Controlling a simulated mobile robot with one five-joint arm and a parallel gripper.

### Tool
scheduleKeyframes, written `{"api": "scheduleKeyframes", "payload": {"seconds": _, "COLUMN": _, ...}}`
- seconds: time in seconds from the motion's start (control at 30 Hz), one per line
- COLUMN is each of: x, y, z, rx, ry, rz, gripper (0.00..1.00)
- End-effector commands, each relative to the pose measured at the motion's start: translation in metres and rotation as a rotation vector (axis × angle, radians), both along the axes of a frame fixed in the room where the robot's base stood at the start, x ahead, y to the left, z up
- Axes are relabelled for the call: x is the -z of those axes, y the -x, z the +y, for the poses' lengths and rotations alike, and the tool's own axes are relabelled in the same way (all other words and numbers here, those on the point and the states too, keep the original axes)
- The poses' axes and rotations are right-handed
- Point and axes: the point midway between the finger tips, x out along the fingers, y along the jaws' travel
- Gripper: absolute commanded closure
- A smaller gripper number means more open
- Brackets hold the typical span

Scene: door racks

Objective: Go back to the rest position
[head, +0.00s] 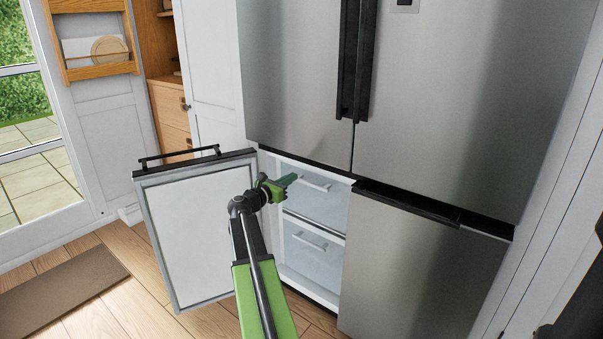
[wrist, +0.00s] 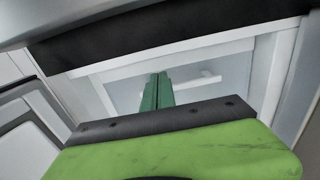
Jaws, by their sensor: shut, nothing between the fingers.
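My gripper (head: 285,182) is shut and empty. In the head view it is in front of the open lower left compartment of the steel fridge (head: 300,70), near the upper freezer drawer (head: 320,205). In the wrist view its green fingers (wrist: 156,92) are together, with the white drawer handle (wrist: 200,80) behind them. I cannot tell whether the fingers touch the drawer. The lower left fridge door (head: 190,240) stands wide open to the left of my arm.
The lower right fridge door (head: 415,270) and the upper doors are closed. A lower drawer (head: 312,260) shows inside the compartment. A brown mat (head: 60,290) lies on the wooden floor at left. A glazed door (head: 30,150) is at far left.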

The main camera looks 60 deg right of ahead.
Motion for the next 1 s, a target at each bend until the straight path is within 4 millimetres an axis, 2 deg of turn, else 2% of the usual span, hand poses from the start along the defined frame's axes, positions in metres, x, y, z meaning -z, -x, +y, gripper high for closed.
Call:
{"api": "scheduleKeyframes", "payload": {"seconds": 0.03, "x": 0.0, "y": 0.0, "z": 0.015, "rx": -0.003, "ry": 0.0, "rz": 0.0, "gripper": 1.0}}
{"api": "scheduleKeyframes", "payload": {"seconds": 0.2, "x": 0.001, "y": -0.003, "z": 0.044, "rx": -0.001, "ry": -0.001, "rz": -0.001, "gripper": 1.0}}
{"api": "scheduleKeyframes", "payload": {"seconds": 0.37, "x": 0.001, "y": -0.005, "z": 0.054, "rx": 0.0, "ry": -0.002, "rz": -0.001, "gripper": 1.0}}
{"api": "scheduleKeyframes", "payload": {"seconds": 0.67, "x": 0.001, "y": -0.005, "z": 0.054, "rx": 0.001, "ry": -0.002, "rz": -0.001, "gripper": 1.0}}
{"api": "scheduleKeyframes", "payload": {"seconds": 0.77, "x": 0.0, "y": -0.023, "z": 0.068, "rx": -0.028, "ry": -0.002, "rz": -0.001, "gripper": 1.0}}
{"api": "scheduleKeyframes", "payload": {"seconds": 0.87, "x": -0.003, "y": -0.069, "z": 0.11, "rx": -0.107, "ry": -0.001, "rz": -0.001, "gripper": 1.0}}
{"api": "scheduleKeyframes", "payload": {"seconds": 0.93, "x": -0.002, "y": -0.106, "z": 0.158, "rx": -0.186, "ry": -0.019, "rz": -0.012, "gripper": 1.0}}
{"api": "scheduleKeyframes", "payload": {"seconds": 1.0, "x": 0.013, "y": -0.134, "z": 0.212, "rx": -0.255, "ry": -0.093, "rz": -0.055, "gripper": 1.0}}
